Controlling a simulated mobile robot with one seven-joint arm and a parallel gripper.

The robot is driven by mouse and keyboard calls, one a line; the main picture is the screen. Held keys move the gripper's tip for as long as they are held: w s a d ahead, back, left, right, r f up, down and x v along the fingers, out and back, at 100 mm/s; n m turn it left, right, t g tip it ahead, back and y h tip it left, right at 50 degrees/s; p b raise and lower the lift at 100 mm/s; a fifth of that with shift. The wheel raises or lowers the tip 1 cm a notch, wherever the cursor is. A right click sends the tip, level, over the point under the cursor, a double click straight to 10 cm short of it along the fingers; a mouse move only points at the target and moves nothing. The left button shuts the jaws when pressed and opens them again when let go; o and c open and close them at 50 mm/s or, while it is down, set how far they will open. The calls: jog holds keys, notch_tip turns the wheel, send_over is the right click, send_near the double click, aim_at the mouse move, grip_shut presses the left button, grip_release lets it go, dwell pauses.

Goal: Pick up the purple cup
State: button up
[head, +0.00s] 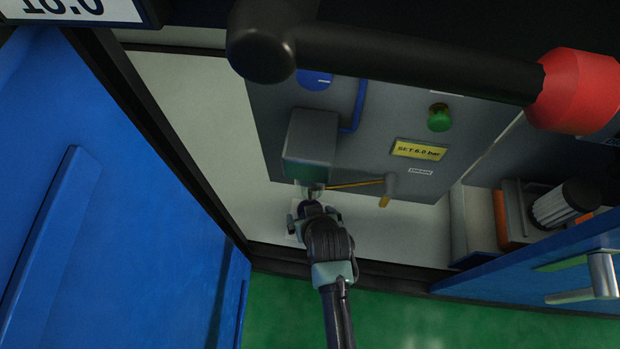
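I see no purple cup in the head view. My gripper (308,203) is at the end of my dark arm, near the middle of the view. It is just below a grey box (310,145) on a grey panel. A small pale piece (314,189) shows between the gripper and the box; I cannot tell what it is or whether the gripper touches it. The fingers are small and partly hidden by the wrist, so their opening does not show clearly.
The grey panel (370,115) carries a yellow label (419,150), a green knob (439,118) and a thin yellow lever (385,198). A black bar (420,62) with a red end (575,90) crosses above. Blue doors stand left (130,190) and right (550,275). Green floor (430,320) lies below.

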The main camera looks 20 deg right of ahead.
jog(key=shift+w+f, duration=0.15)
jog(key=shift+f, duration=0.05)
jog(key=c, duration=1.4)
jog(key=shift+r, duration=0.1)
jog(key=shift+c, duration=0.2)
